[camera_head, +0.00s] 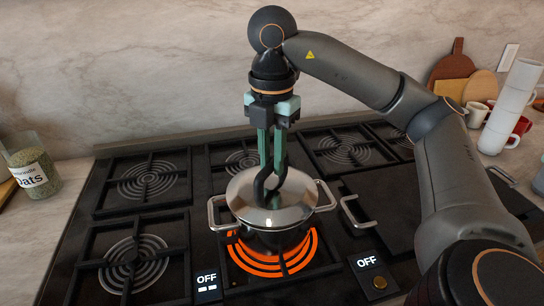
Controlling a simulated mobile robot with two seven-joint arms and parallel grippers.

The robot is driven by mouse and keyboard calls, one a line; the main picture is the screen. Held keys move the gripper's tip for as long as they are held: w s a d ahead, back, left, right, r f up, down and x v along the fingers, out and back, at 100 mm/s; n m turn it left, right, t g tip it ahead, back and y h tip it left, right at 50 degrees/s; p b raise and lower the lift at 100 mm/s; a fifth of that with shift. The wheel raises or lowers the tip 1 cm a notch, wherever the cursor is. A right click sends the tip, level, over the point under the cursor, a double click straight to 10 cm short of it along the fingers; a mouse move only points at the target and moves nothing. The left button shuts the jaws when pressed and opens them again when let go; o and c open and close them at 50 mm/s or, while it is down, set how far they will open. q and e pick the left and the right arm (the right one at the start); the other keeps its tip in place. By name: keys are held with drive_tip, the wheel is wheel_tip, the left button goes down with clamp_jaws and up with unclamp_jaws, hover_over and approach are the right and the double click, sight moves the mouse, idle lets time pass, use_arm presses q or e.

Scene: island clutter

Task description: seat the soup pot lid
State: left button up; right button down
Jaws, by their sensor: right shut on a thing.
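The soup pot (270,240) stands on the glowing front-middle burner, with metal handles at its left and right. The shiny lid (293,210) with a dark looped handle lies over the pot's top. I cannot tell whether it is fully seated on the rim or a little above it. My right gripper (273,170) points straight down and is shut on the lid's handle. Its fingers hide part of the handle. My left gripper is not in view.
The black stovetop (200,160) has several other burners with bare grates. A dark pan (385,205) with a metal handle is to the right of the pot. An oats jar (33,165) stands at left; stacked white cups (507,105), mugs and cutting boards (453,68) are at the back right.

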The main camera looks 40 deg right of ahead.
drive_tip(key=shift+f+b, duration=0.35)
drive_tip(key=shift+f, duration=0.2)
drive_tip(key=c, duration=0.7)
unclamp_jaws()
drive_tip(key=shift+r, duration=0.1)
wheel_tip(320, 180, up, 12)
drive_tip(key=p, duration=0.7)
drive_tip(key=shift+r, duration=0.15)
